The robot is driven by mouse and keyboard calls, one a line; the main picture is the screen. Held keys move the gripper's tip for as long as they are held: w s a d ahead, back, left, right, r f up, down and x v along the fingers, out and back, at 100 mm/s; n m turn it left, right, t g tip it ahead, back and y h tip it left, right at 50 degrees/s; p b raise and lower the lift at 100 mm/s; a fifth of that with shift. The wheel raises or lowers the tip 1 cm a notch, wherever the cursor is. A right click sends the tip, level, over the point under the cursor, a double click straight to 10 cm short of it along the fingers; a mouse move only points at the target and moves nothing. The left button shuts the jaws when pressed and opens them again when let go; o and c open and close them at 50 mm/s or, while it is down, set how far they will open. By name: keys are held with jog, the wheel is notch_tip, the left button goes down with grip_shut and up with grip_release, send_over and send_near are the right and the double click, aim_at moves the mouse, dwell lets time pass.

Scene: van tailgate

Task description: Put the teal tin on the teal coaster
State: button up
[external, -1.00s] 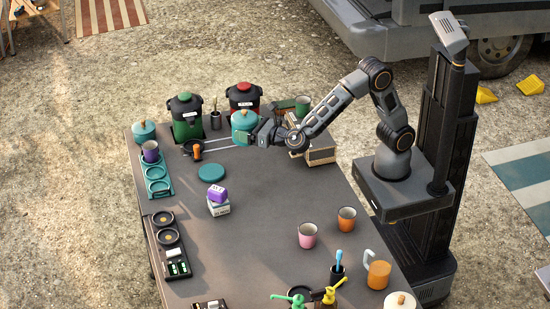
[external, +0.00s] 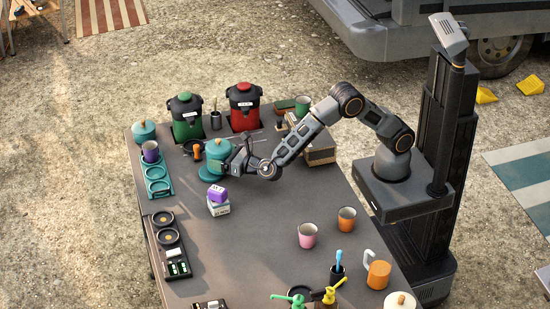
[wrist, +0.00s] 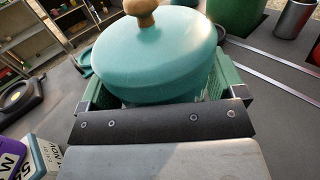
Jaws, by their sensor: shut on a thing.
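The teal tin (external: 218,149), with a lid and a wooden knob, is between the jaws of my gripper (external: 224,161). It stands upright. In the wrist view the tin (wrist: 165,60) fills the space between the green finger pads. A second teal tin (external: 144,130) stands at the table's back left corner.
A green dispenser (external: 186,118) and a red dispenser (external: 243,105) stand behind. A teal tray (external: 158,180) with a purple mug lies left. The table's middle is clear.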

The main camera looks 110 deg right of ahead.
jog(key=shift+f, duration=0.35)
jog(key=shift+f, duration=0.15)
jog(key=o, duration=0.7)
jog(key=shift+o, duration=0.2)
jog(key=shift+r, duration=0.3)
jog(key=v, duration=1.2)
jog(key=shift+s+f, duration=0.1)
jog(key=shift+f, duration=0.1)
